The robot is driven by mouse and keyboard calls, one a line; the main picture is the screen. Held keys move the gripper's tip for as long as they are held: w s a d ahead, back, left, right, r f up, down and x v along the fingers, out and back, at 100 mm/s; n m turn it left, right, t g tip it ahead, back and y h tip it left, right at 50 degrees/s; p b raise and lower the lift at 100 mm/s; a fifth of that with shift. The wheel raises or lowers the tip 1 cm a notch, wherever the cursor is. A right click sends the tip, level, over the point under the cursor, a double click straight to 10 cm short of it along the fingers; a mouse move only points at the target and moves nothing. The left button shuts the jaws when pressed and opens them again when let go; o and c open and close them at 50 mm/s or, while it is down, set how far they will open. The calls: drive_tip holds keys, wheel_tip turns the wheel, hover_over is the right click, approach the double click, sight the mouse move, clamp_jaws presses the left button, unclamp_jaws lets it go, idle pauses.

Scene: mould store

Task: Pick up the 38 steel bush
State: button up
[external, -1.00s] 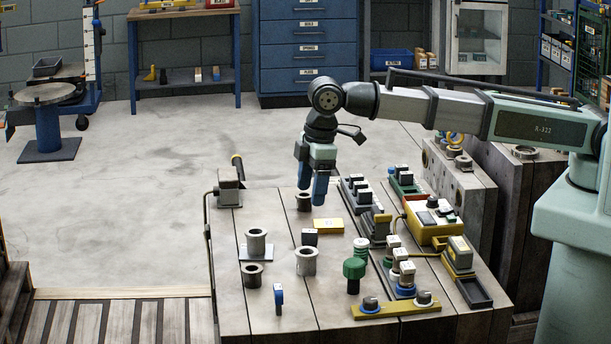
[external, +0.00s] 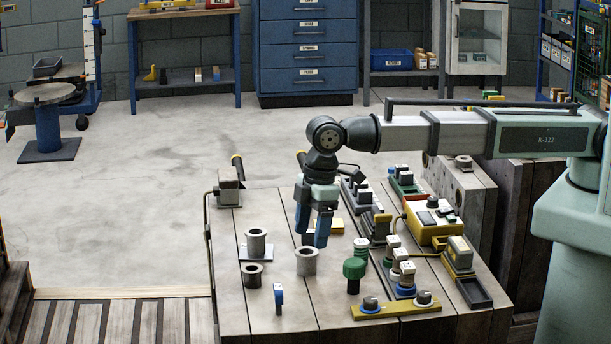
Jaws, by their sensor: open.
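Several bushes stand on the bench block, and I cannot read a size on any of them. A grey steel bush (external: 306,263) stands upright near the middle. Another grey bush (external: 256,243) stands on a pale square plate to its left. A darker, shorter bush (external: 252,276) stands in front of that plate. My gripper (external: 311,236) points down with blue fingers apart and nothing seen between them. Its fingertips show just above and behind the middle bush; I cannot tell the exact gap. A further bush behind is now hidden by my gripper.
A green knob (external: 354,270) stands right of the middle bush. A yellow bar (external: 398,308) lies at the front right. A yellow box (external: 434,228) and stamped blocks crowd the right. The front left block top is mostly clear.

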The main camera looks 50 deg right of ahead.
sight(306, 252)
drive_tip(key=shift+w+a+f, duration=0.1)
drive_tip(key=shift+a+f, duration=0.1)
drive_tip(key=shift+f, duration=0.75)
drive_tip(key=shift+w+a+f, duration=0.1)
drive_tip(key=shift+a+f, duration=0.05)
drive_tip(key=shift+f, duration=0.75)
drive_tip(key=shift+w+a+f, duration=0.1)
drive_tip(key=shift+a+f, duration=0.1)
drive_tip(key=shift+f, duration=0.75)
drive_tip(key=shift+c, duration=0.5)
drive_tip(key=c, duration=1.1)
